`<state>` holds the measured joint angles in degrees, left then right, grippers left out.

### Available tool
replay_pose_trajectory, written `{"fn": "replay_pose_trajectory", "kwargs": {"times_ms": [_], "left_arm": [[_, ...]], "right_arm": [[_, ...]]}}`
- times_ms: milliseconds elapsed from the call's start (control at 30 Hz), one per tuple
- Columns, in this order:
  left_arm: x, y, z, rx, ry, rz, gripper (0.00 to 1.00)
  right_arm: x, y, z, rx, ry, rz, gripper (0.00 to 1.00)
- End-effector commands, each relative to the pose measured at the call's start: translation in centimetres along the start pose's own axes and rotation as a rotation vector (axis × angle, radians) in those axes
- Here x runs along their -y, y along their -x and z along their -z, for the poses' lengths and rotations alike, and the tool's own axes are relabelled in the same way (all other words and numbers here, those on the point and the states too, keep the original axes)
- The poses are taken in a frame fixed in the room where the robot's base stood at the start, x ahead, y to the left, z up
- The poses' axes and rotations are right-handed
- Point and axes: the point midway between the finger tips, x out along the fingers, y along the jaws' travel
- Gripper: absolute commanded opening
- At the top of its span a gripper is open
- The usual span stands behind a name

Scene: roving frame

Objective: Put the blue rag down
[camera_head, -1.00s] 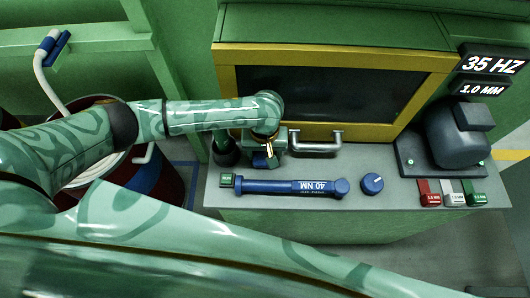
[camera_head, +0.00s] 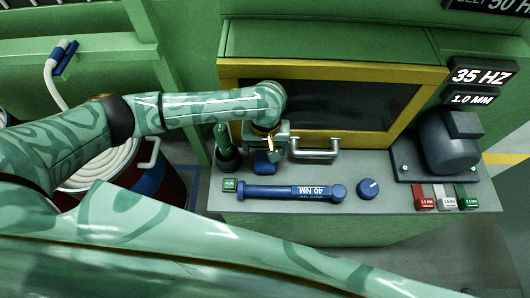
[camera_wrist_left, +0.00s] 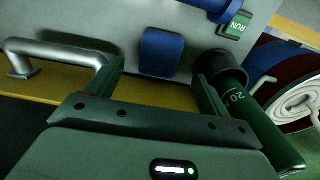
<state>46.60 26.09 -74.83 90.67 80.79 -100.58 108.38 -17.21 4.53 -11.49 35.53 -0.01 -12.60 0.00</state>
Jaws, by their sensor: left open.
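The blue rag (camera_head: 264,165) lies on the grey bench top, just below my left gripper in the head view. In the left wrist view the rag (camera_wrist_left: 162,54) is a small folded blue pad, flat on the grey surface. My left gripper (camera_head: 265,147) is open, with its two fingers spread on either side of the rag in the wrist view and nothing held between them. My right gripper is not in view.
A metal handle (camera_head: 315,150) is close right of the gripper, and a green cylinder (camera_head: 224,150) close left. A blue torque wrench (camera_head: 290,192) and a knob (camera_head: 368,188) are in front. A motor (camera_head: 447,145) and coloured blocks (camera_head: 445,199) are farther right.

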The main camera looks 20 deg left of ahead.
Motion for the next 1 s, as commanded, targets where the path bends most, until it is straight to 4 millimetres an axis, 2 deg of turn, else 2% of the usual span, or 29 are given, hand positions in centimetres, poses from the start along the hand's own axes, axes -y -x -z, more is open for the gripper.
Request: {"fn": "replay_pose_trajectory", "kwargs": {"times_ms": [33,100,300,1000], "left_arm": [[0.0,1.9,0.1,-0.005,-0.001,-0.001,0.8],[0.0,3.2,0.1,-0.004,-0.001,-0.001,0.8],[0.0,5.4,0.1,-0.002,0.0,0.001,0.8],[0.0,5.5,0.0,0.0,0.0,0.001,0.8]], "right_arm": [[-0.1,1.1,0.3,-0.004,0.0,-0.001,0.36],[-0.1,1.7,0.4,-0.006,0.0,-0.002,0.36],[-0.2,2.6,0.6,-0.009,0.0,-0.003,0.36],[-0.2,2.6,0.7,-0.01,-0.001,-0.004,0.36]]}}
